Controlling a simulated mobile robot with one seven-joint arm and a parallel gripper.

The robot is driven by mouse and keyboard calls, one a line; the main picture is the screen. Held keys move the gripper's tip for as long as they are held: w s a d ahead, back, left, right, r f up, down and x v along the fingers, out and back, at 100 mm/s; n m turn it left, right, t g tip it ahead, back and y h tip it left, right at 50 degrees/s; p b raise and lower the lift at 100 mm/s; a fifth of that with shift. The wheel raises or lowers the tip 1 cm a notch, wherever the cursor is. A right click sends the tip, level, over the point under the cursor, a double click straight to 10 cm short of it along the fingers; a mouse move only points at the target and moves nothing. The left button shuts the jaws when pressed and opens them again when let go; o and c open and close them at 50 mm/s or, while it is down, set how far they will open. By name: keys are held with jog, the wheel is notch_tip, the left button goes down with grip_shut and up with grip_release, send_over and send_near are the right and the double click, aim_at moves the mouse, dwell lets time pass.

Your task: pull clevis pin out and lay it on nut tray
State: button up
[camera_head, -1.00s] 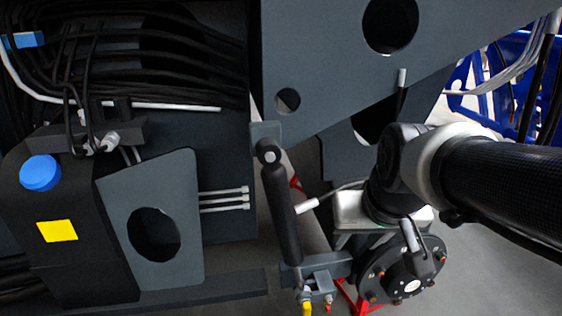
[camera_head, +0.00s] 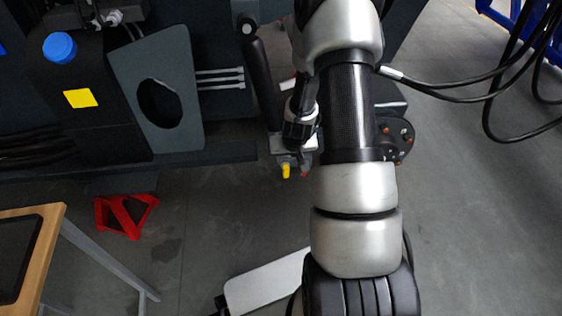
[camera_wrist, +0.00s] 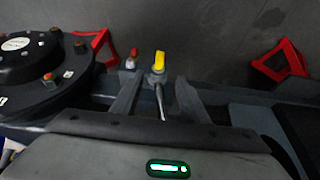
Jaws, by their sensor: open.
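A yellow-headed piece (camera_head: 286,170), which looks like the clevis pin, sits at the bracket below the dark cylinder (camera_head: 262,85). In the wrist view, its yellow head (camera_wrist: 159,62) shows just beyond the fingertips, with a thin metal rod (camera_wrist: 162,102) running back between the fingers. My gripper (camera_wrist: 158,80) is open, one finger on each side of the rod, with no clear contact. In the head view, my gripper (camera_head: 302,158) is beside the bracket and partly hidden by my arm. A dark panel (camera_head: 14,255) lies on a wooden table; I cannot tell whether it is the nut tray.
A red-tipped fitting (camera_wrist: 131,60) stands close to the yellow head. A round bolted hub (camera_wrist: 40,65) is at the left in the wrist view. The wooden-topped table (camera_head: 45,235) is at the lower left. A red stand (camera_head: 125,212) is on the floor.

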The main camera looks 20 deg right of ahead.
aim_at(286, 172)
jog(key=b+x, duration=0.4)
jog(key=x, duration=1.3)
jog(key=shift+b, duration=0.3)
jog(key=shift+s, duration=0.15)
grip_shut()
